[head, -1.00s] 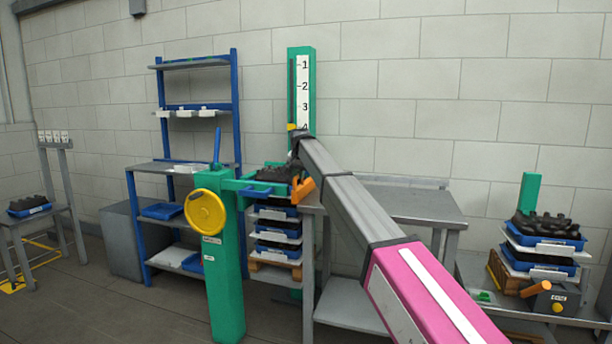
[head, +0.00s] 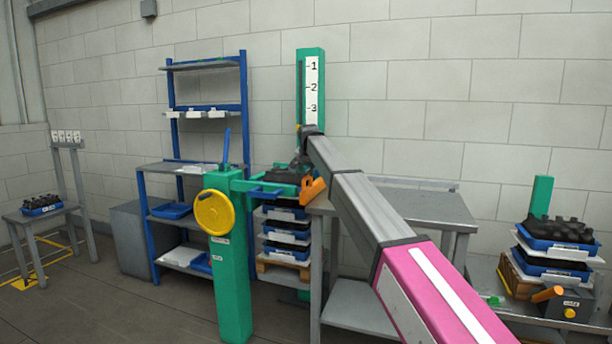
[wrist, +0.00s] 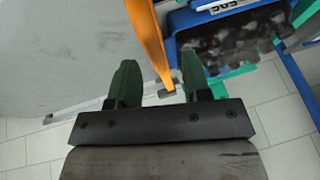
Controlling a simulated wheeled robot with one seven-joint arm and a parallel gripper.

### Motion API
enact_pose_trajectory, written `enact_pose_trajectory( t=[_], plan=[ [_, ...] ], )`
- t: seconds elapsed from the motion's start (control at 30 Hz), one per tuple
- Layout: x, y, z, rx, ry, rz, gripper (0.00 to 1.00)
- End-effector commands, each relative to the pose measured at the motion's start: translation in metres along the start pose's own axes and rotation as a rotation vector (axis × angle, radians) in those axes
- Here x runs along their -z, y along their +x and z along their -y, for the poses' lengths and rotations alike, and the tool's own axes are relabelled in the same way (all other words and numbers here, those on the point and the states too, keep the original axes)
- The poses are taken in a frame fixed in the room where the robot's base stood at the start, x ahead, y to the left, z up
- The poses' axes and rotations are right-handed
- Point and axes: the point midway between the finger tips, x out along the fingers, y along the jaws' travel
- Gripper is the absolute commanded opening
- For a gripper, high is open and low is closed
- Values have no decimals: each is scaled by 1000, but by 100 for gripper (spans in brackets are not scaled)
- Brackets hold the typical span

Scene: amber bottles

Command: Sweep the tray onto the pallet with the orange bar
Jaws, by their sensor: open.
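The orange bar (head: 313,188) sits at the right end of the green frame by the tray stack. In the wrist view the orange bar (wrist: 148,40) slants down from the top, its end appearing between my fingers. My gripper (wrist: 160,82) is open, with one green finger on each side of the bar's end; whether it touches is unclear. A blue tray (wrist: 174,32) of dark bottles lies just right of the bar. The wooden pallet (head: 278,271) is under the stack of blue trays (head: 287,232).
A green post (head: 232,290) with a yellow wheel (head: 214,213) stands left of the stack. A grey table (head: 425,208) is to the right. Another tray stack (head: 553,247) stands far right. A blue shelf rack (head: 243,110) is behind left.

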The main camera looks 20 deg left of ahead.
Motion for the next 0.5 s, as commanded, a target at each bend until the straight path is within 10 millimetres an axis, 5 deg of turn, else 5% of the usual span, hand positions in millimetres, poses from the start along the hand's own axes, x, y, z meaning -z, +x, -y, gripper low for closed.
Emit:
enact_pose_trajectory(
  t=[0.2, 0.5],
  plan=[
    [0, -44, 1, 2, 0, -2, 44],
    [0, -81, 2, 2, 0, -1, 44]
  ],
)
